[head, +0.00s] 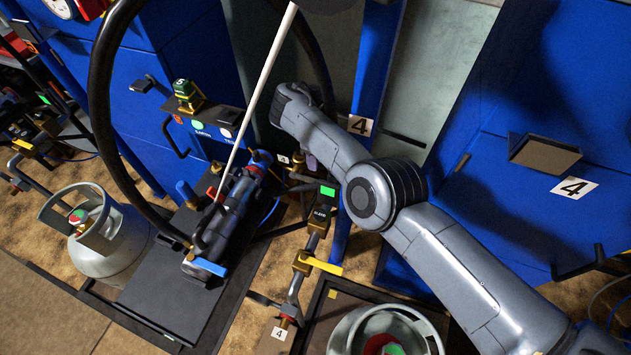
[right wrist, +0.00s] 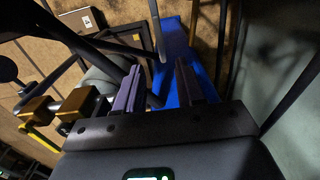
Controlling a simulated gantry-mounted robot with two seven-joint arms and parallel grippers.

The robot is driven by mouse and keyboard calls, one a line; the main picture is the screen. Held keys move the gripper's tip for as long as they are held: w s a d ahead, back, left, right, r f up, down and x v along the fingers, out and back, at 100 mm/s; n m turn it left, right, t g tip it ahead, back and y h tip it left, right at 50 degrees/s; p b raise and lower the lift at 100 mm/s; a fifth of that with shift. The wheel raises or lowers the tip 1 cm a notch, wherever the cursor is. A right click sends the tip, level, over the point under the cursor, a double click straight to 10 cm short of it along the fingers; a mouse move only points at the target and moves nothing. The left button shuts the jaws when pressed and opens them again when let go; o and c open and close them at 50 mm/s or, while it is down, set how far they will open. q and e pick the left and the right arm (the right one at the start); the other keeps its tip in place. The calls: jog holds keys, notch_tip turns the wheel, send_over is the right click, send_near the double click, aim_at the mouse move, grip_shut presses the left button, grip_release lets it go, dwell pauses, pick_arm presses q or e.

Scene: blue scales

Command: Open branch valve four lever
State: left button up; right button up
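A branch line with brass fittings runs beside the "4" plate (head: 280,334) in the lower middle of the head view. A yellow lever (head: 322,264) sticks out to the right of its brass valve body (head: 302,261). In the right wrist view, a yellow lever (right wrist: 40,138) and brass blocks (right wrist: 38,110) lie left of my fingers. My right gripper (right wrist: 158,85) is open, its two purple-grey fingers apart with nothing held between them. In the head view its wrist is above the lever, and the fingers are mostly hidden. My left gripper is not in view.
A dark cylinder assembly with a blue lever (head: 205,265) stands left of the branch line. A large black hose (head: 100,90) arches over it. A grey gas cylinder (head: 105,250) stands at left. A blue post (head: 370,70) is close behind my right wrist.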

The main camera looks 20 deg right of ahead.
aim_at(316, 180)
notch_tip(316, 180, down, 10)
jog(key=b, duration=0.4)
jog(key=shift+r+b, duration=0.2)
jog(key=shift+b, duration=0.2)
jog(key=shift+f+b, duration=0.3)
jog(key=shift+f, duration=0.3)
grip_shut()
